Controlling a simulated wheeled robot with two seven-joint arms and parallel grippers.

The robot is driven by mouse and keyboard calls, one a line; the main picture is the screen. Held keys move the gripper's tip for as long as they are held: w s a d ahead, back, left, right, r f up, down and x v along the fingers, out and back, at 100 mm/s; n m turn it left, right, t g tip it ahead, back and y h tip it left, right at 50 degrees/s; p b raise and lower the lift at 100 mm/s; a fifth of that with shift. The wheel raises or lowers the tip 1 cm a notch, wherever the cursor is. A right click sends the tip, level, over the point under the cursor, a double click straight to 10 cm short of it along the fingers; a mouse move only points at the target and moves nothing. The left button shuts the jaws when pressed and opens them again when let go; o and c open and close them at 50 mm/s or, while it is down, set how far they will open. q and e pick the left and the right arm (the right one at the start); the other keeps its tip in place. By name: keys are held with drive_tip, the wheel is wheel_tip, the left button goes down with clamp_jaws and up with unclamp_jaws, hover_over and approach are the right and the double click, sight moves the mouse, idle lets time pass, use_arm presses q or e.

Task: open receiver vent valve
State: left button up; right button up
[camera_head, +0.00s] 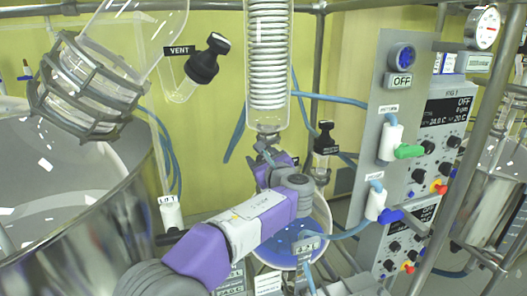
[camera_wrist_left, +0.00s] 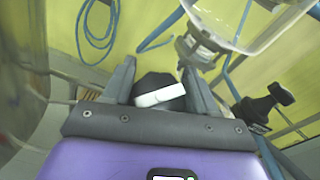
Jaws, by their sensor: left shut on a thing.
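My left gripper (camera_head: 268,160) reaches in from the lower left, just below the coiled glass condenser (camera_head: 268,60). In the left wrist view, its fingers (camera_wrist_left: 160,78) are shut on a black knob (camera_wrist_left: 152,84) with a white bar (camera_wrist_left: 160,95) across it. In the head view the arm and gripper hide this knob. A black-handled valve (camera_head: 325,138) with a small dark label stands just right of the gripper, apart from it. It also shows at the right of the left wrist view (camera_wrist_left: 262,104). I cannot read its label clearly. My right gripper is not in view.
A black-capped valve (camera_head: 205,62) marked VENT is at the upper left. A steel vessel (camera_head: 90,225) fills the lower left. A grey control panel (camera_head: 400,130) with green and blue handles is at the right. Blue hoses and steel posts surround the gripper.

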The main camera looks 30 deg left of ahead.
use_arm(q)
drive_tip(key=n+g+h+p, duration=0.1)
drive_tip(key=n+g+p, duration=0.3)
drive_tip(key=p, duration=0.4)
drive_tip(key=s+n+g+h+p, duration=0.1)
drive_tip(key=n+g+p, duration=0.4)
drive_tip(key=p, duration=0.4)
drive_tip(key=n+g+h+p, duration=0.1)
drive_tip(key=n+g+p, duration=0.3)
drive_tip(key=n+p, duration=0.2)
drive_tip(key=shift+s+f+n+g+p, duration=0.3)
drive_tip(key=shift+n+g+p, duration=0.1)
drive_tip(key=shift+p, duration=0.95)
drive_tip(key=shift+f+n+g+h+p, duration=0.15)
drive_tip(key=shift+n+g+h+p, duration=0.2)
drive_tip(key=shift+n+p, duration=0.25)
drive_tip(key=shift+s+d+f+n+g+h+p, duration=0.15)
drive_tip(key=shift+n+g+h+p, duration=0.15)
drive_tip(key=shift+n+h, duration=0.4)
drive_tip(key=shift+h, duration=0.25)
drive_tip(key=o, duration=1)
drive_tip(key=shift+c, duration=0.2)
